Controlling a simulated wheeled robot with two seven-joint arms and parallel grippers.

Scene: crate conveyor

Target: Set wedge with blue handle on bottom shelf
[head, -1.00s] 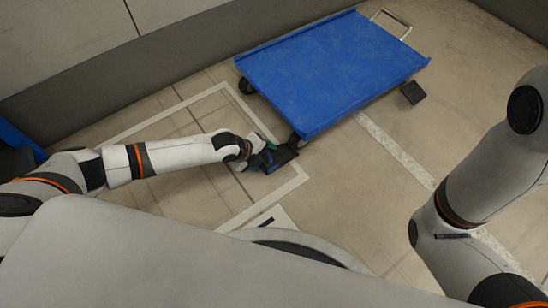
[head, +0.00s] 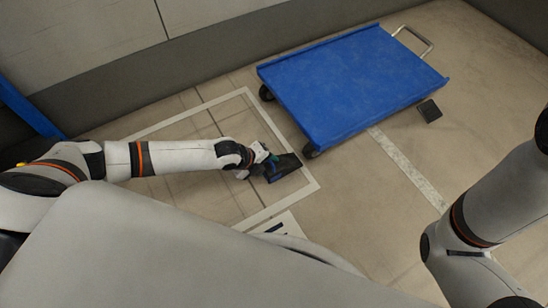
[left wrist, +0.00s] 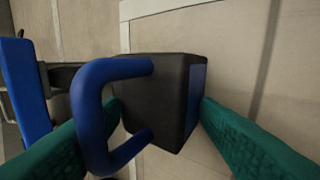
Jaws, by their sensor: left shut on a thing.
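The black wedge with the blue handle (left wrist: 165,95) is between the green fingers of my left gripper (left wrist: 160,105) in the left wrist view. Its blue handle (left wrist: 90,105) sticks out toward the camera. In the head view the wedge (head: 285,167) is at the end of my left arm, over the floor near the white marked rectangle's edge. My left gripper (head: 262,162) is shut on it. My right arm shows at the right, but its gripper is out of the frame. I cannot make out a bottom shelf for certain.
A blue flatbed trolley (head: 350,82) with a metal push handle stands beyond the wedge. Another small black block (head: 429,111) lies on the floor beside it. A blue bar (head: 28,105) shows at the left edge. A wall runs along the back.

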